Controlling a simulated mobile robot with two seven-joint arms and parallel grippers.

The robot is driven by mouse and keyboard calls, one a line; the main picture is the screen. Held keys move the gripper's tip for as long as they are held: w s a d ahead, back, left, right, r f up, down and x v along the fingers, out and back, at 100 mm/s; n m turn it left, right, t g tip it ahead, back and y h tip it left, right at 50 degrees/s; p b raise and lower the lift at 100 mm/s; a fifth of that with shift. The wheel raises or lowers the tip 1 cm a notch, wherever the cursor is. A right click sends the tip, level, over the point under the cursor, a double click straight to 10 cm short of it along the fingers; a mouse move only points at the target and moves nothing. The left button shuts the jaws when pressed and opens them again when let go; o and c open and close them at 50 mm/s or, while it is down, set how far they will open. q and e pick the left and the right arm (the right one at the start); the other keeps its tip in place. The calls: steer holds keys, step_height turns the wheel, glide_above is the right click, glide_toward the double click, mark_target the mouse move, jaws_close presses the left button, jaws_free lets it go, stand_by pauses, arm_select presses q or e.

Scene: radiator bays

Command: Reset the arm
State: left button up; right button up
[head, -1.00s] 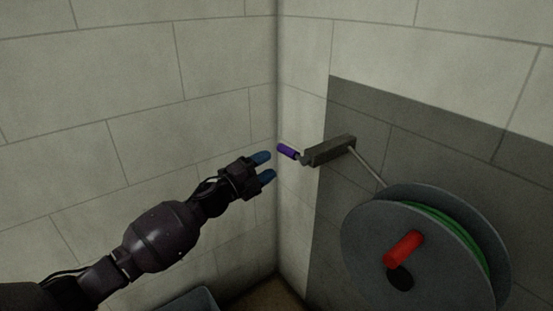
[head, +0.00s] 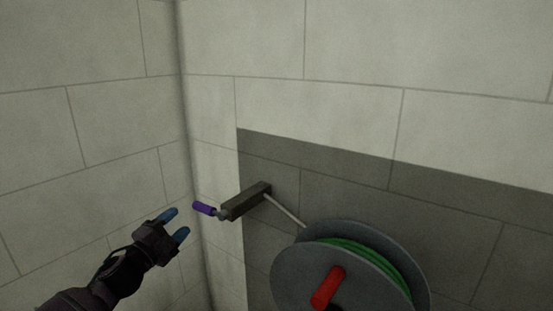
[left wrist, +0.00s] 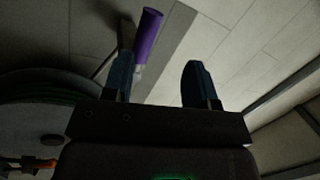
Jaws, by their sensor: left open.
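My left gripper (head: 175,226) is open and empty in the head view, with blue fingertips spread apart. It is below and left of a purple handle (head: 204,208) on the end of a dark grey crank arm (head: 246,201), with a small gap in the picture. In the left wrist view the gripper (left wrist: 158,82) shows two separate fingers. The purple handle (left wrist: 148,36) there lies just beyond the left finger, which partly overlaps the crank arm; I cannot tell whether they touch. My right gripper is not in view.
A grey reel (head: 300,275) wound with green hose (head: 372,262) and bearing a red knob (head: 328,288) stands at the lower right. A thin rod (head: 286,212) joins the crank to it. Pale block walls meet in a corner behind the handle, with a dark panel (head: 330,165) on the right wall.

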arm_select(q)
steer(key=s+f+n+g+y, duration=0.2)
steer(key=s+f+n, duration=0.4)
steer(key=s+f, duration=0.3)
steer(key=s+f+n+g+y, duration=0.3)
steer(key=s+f+n, duration=0.3)
steer(key=s+f, duration=0.4)
steer(key=s+f+n+g+y, duration=0.2)
steer(key=s+f+n, duration=0.4)
steer(key=s, duration=1.3)
step_height(320, 180, down, 4)
steer(key=shift+s+a+r+n+y, duration=0.15)
steer(key=shift+a+n+y, duration=0.2)
steer(key=shift+y, duration=0.45)
